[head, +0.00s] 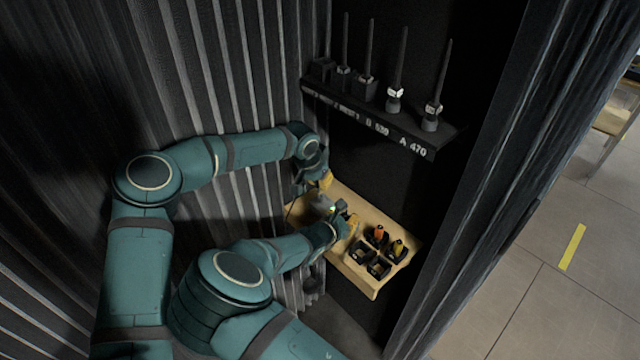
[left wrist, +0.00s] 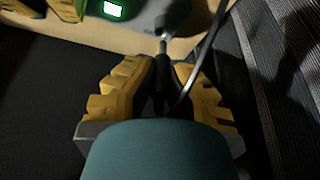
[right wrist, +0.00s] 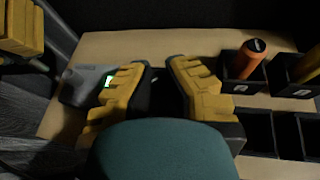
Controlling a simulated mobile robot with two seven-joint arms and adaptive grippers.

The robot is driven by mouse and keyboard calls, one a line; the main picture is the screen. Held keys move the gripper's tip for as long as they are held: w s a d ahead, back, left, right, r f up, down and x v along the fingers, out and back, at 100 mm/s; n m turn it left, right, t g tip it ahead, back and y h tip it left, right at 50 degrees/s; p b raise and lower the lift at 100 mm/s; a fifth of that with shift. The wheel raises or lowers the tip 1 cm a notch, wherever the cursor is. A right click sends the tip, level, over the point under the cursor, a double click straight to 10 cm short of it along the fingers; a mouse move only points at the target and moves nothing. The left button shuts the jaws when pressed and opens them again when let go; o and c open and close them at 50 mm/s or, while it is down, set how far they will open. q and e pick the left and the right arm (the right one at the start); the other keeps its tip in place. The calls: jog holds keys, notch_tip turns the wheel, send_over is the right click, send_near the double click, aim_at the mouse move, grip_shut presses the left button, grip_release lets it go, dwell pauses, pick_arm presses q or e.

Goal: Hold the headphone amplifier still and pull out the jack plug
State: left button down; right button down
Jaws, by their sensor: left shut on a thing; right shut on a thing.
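The grey headphone amplifier (head: 323,203) with a lit green display lies on the wooden shelf. It also shows in the left wrist view (left wrist: 143,16) and the right wrist view (right wrist: 82,84). My right gripper (head: 346,222) is shut at the amplifier's end beyond the display; its fingers (right wrist: 160,68) hide the held part. My left gripper (head: 322,182) is shut on the dark jack plug (left wrist: 163,72), its fingers (left wrist: 163,68) on both sides. Bright metal shows between plug and amplifier; I cannot tell whether the tip is still in the socket. A thin cable (left wrist: 207,50) curves past the fingers.
A black divided tray (head: 378,268) with orange- and yellow-handled tools stands right of my right gripper on the wooden shelf (head: 362,284). A dark upper shelf (head: 400,135) holds several devices with antennas. Ribbed dark walls close in the left side.

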pick_arm(q)
jog(key=shift+d+r, duration=0.25)
jog(key=shift+r, duration=0.25)
jog(key=shift+d+r, duration=0.2)
jog(key=shift+r, duration=0.25)
pick_arm(e)
jog(key=shift+s+d+f, duration=0.1)
jog(key=shift+s+f, duration=0.1)
jog(key=shift+f, duration=0.25)
jog(key=c, duration=1.1)
grip_release()
jog(key=shift+o, duration=0.2)
pick_arm(q)
jog(key=shift+s+f, duration=0.1)
jog(key=shift+f, duration=0.2)
pick_arm(e)
jog(key=v, duration=0.7)
jog(key=shift+w+a+r, duration=0.1)
jog(key=shift+a+r, duration=0.15)
jog(key=shift+r, duration=0.15)
pick_arm(q)
jog(key=shift+a, duration=0.1)
pick_arm(e)
jog(key=shift+s+a+r, duration=0.1)
jog(key=shift+s+r, duration=0.15)
jog(key=shift+s, duration=0.05)
pick_arm(q)
jog(key=shift+a, duration=0.1)
pick_arm(e)
jog(key=shift+s, duration=0.1)
